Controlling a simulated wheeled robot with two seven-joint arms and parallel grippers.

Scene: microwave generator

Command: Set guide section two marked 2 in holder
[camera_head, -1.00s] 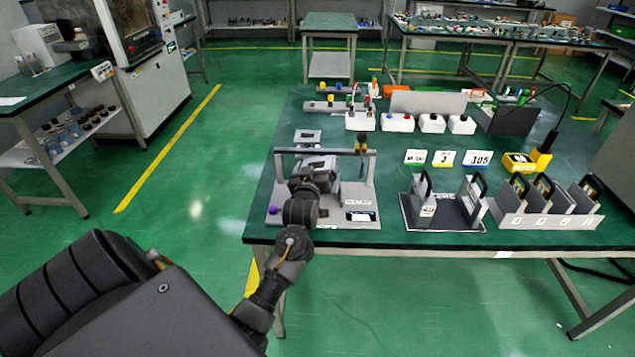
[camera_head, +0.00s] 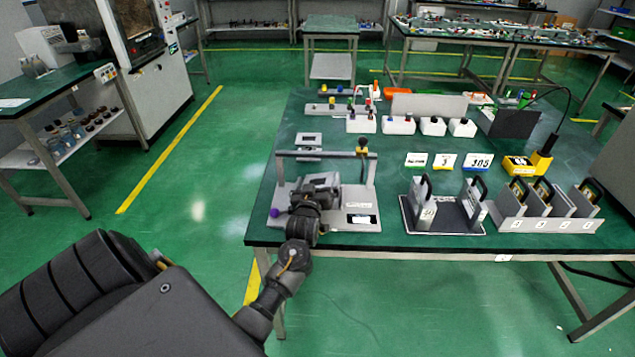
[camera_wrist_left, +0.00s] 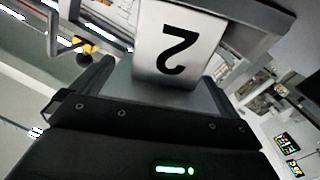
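Guide section two, a pale grey piece with a black 2 (camera_wrist_left: 178,50), sits between the fingers of my left gripper (camera_wrist_left: 155,82) in the left wrist view. The gripper appears shut on it. In the head view my left gripper (camera_head: 320,186) is over the left part of the holder, a grey base plate (camera_head: 345,222) with a raised crossbar (camera_head: 325,154) on posts. The gripper and wrist hide part of the plate, and I cannot tell whether the section touches it. My right gripper is not in view.
A purple knob (camera_head: 274,212) and a yellow-topped post (camera_head: 362,147) stand near the holder. A black-handled fixture (camera_head: 440,226) and a rack of several plates (camera_head: 545,223) stand to the right. White boxes (camera_head: 398,125) and small label cards (camera_head: 445,161) lie behind.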

